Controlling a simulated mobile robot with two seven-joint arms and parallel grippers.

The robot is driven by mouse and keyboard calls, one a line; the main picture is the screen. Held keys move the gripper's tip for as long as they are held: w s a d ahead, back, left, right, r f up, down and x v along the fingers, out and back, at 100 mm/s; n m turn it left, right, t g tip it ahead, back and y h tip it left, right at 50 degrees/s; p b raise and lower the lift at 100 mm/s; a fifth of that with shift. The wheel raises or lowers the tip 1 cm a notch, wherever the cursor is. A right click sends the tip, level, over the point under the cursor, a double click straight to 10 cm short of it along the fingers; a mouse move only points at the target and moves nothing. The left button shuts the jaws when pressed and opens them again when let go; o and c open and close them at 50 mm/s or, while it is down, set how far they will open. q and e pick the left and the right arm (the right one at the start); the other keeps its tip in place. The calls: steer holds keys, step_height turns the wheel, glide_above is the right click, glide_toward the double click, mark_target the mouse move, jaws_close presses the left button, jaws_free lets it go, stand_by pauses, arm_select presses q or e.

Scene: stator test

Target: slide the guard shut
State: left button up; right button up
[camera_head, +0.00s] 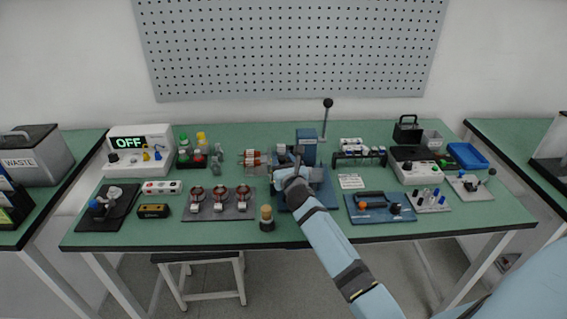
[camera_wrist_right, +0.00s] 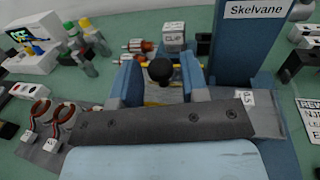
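The blue test machine stands at the table's middle, with its upright blue column (camera_head: 306,146) behind my right gripper (camera_head: 296,168). In the right wrist view the column (camera_wrist_right: 236,45) carries a "Skelvane" label. A black ball knob (camera_wrist_right: 160,70) shows between two blue finger-like parts, seemingly my right gripper (camera_wrist_right: 162,76), with visible space on both sides. Yellow-edged pieces (camera_wrist_right: 152,97) lie below the knob; they look like part of the guard, but its outline and travel are mostly hidden by my gripper. My left gripper is out of view.
Left of the machine are red-and-metal rotors (camera_head: 251,157) and a grey tray (camera_head: 238,210) with copper coils. A cork-topped jar (camera_head: 267,218) stands close in front. A blue tool tray (camera_head: 370,216) and a dark rack (camera_head: 360,157) are to the right.

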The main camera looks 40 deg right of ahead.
jaws_close()
steer(key=s+d, duration=0.1)
steer(key=d, duration=0.1)
steer(key=s+d+p, duration=0.1)
steer(key=s+d, duration=0.1)
steer(key=d, duration=0.1)
steer(key=s+d+p, duration=0.1)
steer(key=d, duration=0.1)
steer(key=shift+s+d, duration=0.25)
steer(key=shift+o, duration=1.5)
jaws_free()
steer(key=shift+s+d, duration=0.1)
